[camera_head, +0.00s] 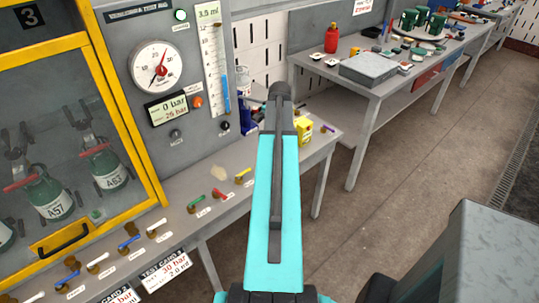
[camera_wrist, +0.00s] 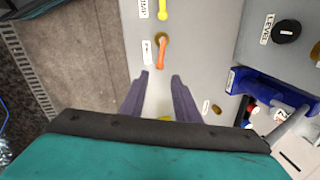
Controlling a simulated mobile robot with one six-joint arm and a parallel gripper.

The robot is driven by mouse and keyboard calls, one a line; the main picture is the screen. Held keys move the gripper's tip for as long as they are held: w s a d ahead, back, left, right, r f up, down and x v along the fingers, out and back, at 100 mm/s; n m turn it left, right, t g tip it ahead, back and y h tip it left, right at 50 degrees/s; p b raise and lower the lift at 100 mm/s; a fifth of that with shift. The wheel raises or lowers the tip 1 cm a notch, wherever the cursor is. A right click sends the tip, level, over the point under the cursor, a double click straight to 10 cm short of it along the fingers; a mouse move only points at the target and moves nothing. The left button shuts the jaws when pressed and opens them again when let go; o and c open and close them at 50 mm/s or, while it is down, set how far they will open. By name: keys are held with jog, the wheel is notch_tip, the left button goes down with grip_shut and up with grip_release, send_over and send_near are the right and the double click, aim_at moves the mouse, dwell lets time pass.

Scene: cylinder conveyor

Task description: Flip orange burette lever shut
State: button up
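The orange lever (camera_wrist: 161,53) is in the wrist view, on a brass-coloured fitting on the grey bench top, with a small white label to its left. It points roughly along the picture's vertical, towards my gripper. My gripper (camera_wrist: 159,75) has two purple fingers, spread apart with nothing held between them. The lever lies just beyond the fingertips, between their lines, and appears apart from them. In the head view my arm covers part of the bench; I cannot make out the orange lever or the fingers there.
A yellow lever (camera_wrist: 162,11) sits beyond the orange one. A black LEVEL knob (camera_wrist: 287,31) and a blue holder (camera_wrist: 262,89) are to the right. In the head view, a red lever (camera_head: 221,194) and several others line the bench, beneath the gauge panel (camera_head: 190,55).

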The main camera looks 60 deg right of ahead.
jog(key=shift+w+d+f+p, duration=0.15)
jog(key=shift+w+f+p, duration=0.2)
jog(key=shift+f, duration=1.15)
jog(key=shift+w+d+f+p, duration=0.15)
jog(key=shift+f+p, duration=0.25)
jog(key=shift+f, duration=1.05)
jog(key=shift+w+d+f+p, duration=0.15)
jog(key=shift+w+f+p, duration=0.2)
jog(key=shift+f, duration=1.15)
jog(key=shift+s, duration=0.1)
grip_shut()
